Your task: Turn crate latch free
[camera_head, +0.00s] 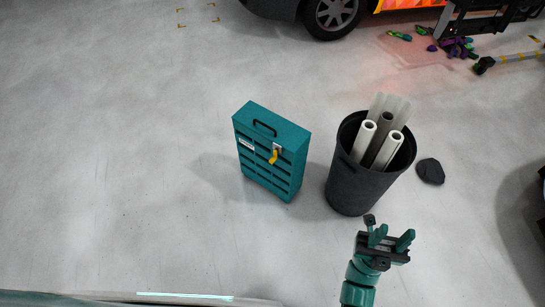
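A teal crate (268,165) stands upright on the floor near the middle of the head view, with a black handle on top. Its latch (274,153) is on the front near the upper right, a grey plate with a yellow lever that hangs down and slants a little to the left. My gripper (390,236) is at the lower right, in front of the black bin and to the right of the crate, well apart from the latch. Its two teal fingers are spread with a gap between them, and nothing shows in the gap.
A black bin (352,190) with several pale and grey tubes (387,141) stands right of the crate. A vehicle (330,12) and scattered green and purple items (456,47) are at the back. The floor left of the crate is clear.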

